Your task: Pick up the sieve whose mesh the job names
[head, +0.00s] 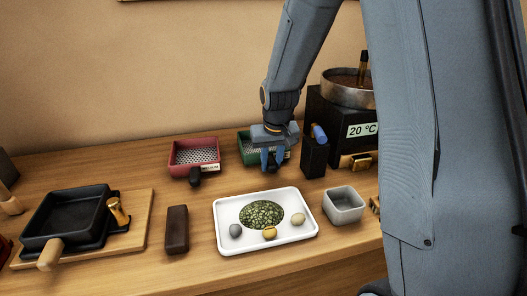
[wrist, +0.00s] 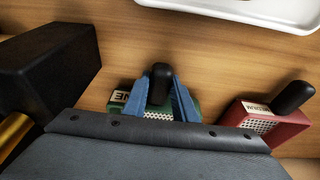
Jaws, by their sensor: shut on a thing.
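A green sieve (head: 245,152) with a pale mesh stands at the back of the wooden table, partly hidden by my gripper (head: 272,161). In the wrist view its green body (wrist: 119,109) shows a label ending in "NE", the rest covered. My gripper's blue fingers (wrist: 161,88) are shut on its black handle (wrist: 161,76). A red sieve (head: 194,155) with a black handle stands to its left in the head view. Its label appears to read "MEDIUM" in the wrist view (wrist: 257,108). Both sieves seem to rest on the table.
A black block (head: 314,158) with a blue top stands close to the right of my gripper. A white tray (head: 291,203) with green grains and several stones lies in front. A grey bin (head: 344,209), a dark block (head: 177,229) and a black pan (head: 65,216) stand around it.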

